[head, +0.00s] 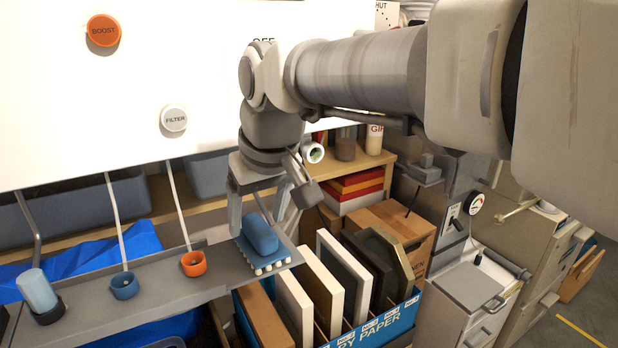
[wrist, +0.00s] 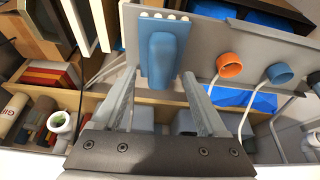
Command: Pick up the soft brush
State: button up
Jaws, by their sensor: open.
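The soft brush (head: 261,236) has a rounded blue handle on a flat blue back, with a row of white bristle tufts below. It lies on the right end of a narrow grey shelf (head: 215,278). My gripper (head: 258,222) is open above it, with one finger on each side of the handle in the head view. In the wrist view the brush (wrist: 165,55) lies between and beyond the fingertips of the gripper (wrist: 158,76). I cannot tell whether either finger touches it.
A blue crate (head: 385,327) of upright panels is below right. A white panel (head: 60,130) with knobs rises behind.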

jog(key=shift+x, duration=1.15)
grip_shut()
